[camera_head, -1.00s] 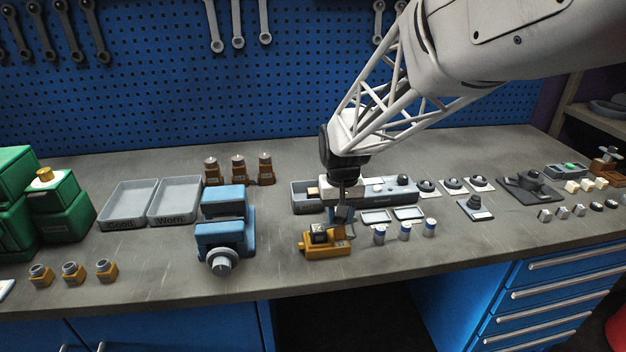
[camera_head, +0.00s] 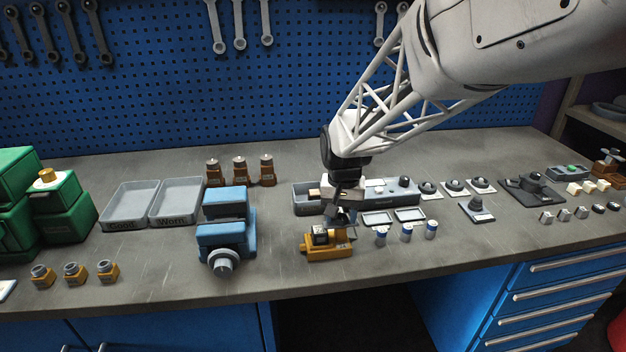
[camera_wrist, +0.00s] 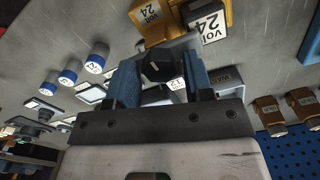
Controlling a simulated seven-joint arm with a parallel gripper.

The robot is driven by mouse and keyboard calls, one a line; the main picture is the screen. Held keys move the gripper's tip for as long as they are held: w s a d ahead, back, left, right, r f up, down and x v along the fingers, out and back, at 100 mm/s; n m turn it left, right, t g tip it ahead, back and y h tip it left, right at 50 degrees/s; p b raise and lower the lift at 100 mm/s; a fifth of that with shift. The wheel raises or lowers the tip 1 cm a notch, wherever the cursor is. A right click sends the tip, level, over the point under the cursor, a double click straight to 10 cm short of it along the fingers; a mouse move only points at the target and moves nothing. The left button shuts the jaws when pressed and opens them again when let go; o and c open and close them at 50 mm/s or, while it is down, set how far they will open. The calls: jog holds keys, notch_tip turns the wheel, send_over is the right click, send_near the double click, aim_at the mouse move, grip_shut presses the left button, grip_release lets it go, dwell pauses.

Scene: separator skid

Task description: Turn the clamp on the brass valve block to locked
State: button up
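The brass valve block (camera_head: 326,250) sits near the front of the bench, with a dark box with a white label on top. In the wrist view part of its yellow body (camera_wrist: 185,20) shows at the top. My gripper (camera_head: 343,222) points down at the block's right rear side. The clamp is not clearly made out in the head view, where the gripper covers part of the block.
A blue vise-like block (camera_head: 226,235) stands to the left. A long grey tray (camera_head: 303,207) lies just behind the gripper. Several small blue-and-white cylinders (camera_head: 406,231) stand close on the right. The bench front before the block is clear.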

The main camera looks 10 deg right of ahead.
aim_at(341, 217)
jog(key=shift+o, duration=0.9)
jog(key=shift+r, duration=3.85)
jog(key=shift+s, duration=0.1)
jog(key=shift+s+r, duration=0.2)
jog(key=shift+s, duration=0.3)
jog(key=s+d+n+t, duration=0.1)
jog(key=s+n+t, duration=0.1)
jog(key=s, duration=2.3)
jog(key=shift+s+d+r+n+t, duration=0.15)
jog(key=shift+d+r+n+t, duration=0.15)
jog(key=shift+d+r+n, duration=0.15)
